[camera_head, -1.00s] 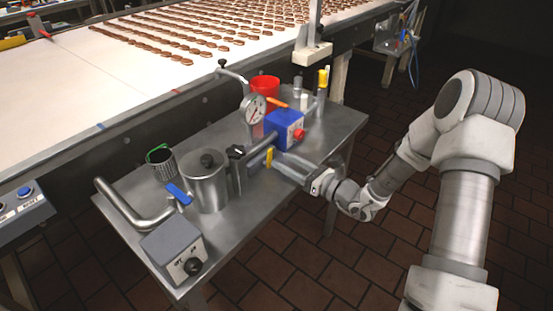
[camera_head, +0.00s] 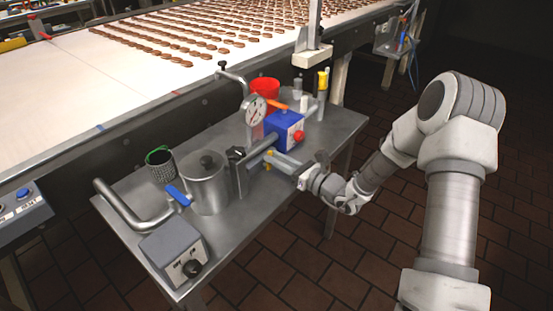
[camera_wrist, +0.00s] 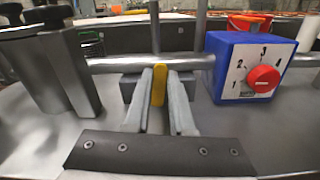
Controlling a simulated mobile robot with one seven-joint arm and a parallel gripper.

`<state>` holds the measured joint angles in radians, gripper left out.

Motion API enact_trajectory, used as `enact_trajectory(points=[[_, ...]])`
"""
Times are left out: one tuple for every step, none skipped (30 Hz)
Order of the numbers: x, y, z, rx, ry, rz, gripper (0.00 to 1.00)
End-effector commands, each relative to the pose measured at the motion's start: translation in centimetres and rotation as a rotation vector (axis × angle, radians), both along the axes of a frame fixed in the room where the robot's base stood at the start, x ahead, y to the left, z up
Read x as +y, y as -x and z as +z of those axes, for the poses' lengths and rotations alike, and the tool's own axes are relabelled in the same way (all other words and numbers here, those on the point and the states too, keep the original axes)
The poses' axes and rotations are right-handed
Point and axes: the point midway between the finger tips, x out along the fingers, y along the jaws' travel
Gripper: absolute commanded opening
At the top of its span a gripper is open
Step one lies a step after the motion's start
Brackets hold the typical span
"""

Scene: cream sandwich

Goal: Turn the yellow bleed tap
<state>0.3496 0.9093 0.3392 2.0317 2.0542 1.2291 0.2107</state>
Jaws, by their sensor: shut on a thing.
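The yellow bleed tap (camera_wrist: 159,84) is a small upright-looking lever in the wrist view, below a steel pipe (camera_wrist: 112,66). My gripper (camera_wrist: 157,103) is shut on the tap, with one grey finger on each side of it. In the head view only small yellow parts of the tap (camera_head: 268,153) show; the fingers hide the rest. My gripper (camera_head: 271,160) there reaches in from the right, below the blue box.
The blue box (camera_head: 285,129) with a red knob stands right beside the tap. A pressure gauge (camera_head: 256,107), steel pot (camera_head: 208,184), blue-handled lever (camera_head: 178,195) and grey dial box (camera_head: 172,252) share the steel table. The table's front right (camera_head: 270,215) is clear.

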Motion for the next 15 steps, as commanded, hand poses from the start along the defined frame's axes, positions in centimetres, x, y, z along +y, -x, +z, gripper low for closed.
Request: enact_trajectory(points=[[-0.01,0.01,0.0,0.0,0.0,0.0,0.0],[-0.02,0.01,0.0,0.0,0.0,0.0,0.0],[-0.02,0.01,0.0,0.0,0.0,0.0,0.0],[-0.02,0.01,0.0,0.0,0.0,0.0,0.0],[-0.02,0.01,0.0,0.0,0.0,0.0,0.0],[-0.02,0.0,0.02,0.002,-0.001,0.0,0.0],[-0.03,-0.01,0.03,0.003,-0.002,0.0,0.0],[-0.05,-0.01,0.04,0.006,-0.004,0.0,0.0],[-0.06,-0.03,0.06,0.011,-0.009,0.0,0.0],[-0.08,-0.05,0.08,0.016,-0.012,0.0,0.0],[-0.1,-0.08,0.1,0.021,-0.017,0.0,0.0],[-0.13,-0.12,0.14,0.031,-0.024,0.0,0.0],[-0.16,-0.16,0.15,0.04,-0.03,0.0,0.0],[-0.2,-0.21,0.16,0.051,-0.039,0.0,0.0],[-0.26,-0.26,0.16,0.067,-0.051,-0.001,0.0]])
